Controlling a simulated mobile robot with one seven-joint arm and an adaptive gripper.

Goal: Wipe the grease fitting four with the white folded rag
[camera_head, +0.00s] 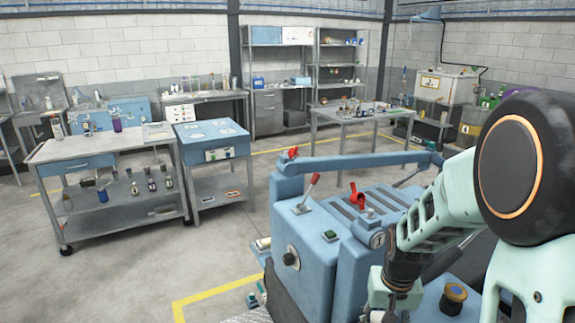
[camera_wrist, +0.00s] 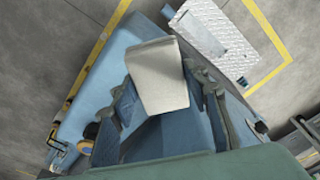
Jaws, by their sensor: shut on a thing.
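The white folded rag (camera_wrist: 158,75) is between the two fingers of my gripper (camera_wrist: 165,88) in the wrist view. My gripper is shut on it, and it sticks out past the fingertips. Below it is the blue body of a machine (camera_wrist: 95,75); whether the rag touches it I cannot tell. In the head view the same blue machine (camera_head: 312,245) stands at lower centre, with my arm over its right side. The rag does not show clearly there. I cannot pick out grease fitting four in either view.
On the machine are a red-knobbed lever (camera_head: 311,188), a red part (camera_head: 357,197) and a long blue bar (camera_head: 350,160). A metal tread plate (camera_wrist: 208,35) lies beside it. A grey cart (camera_head: 100,147) and a blue-topped cart (camera_head: 212,135) stand left. Floor between is clear.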

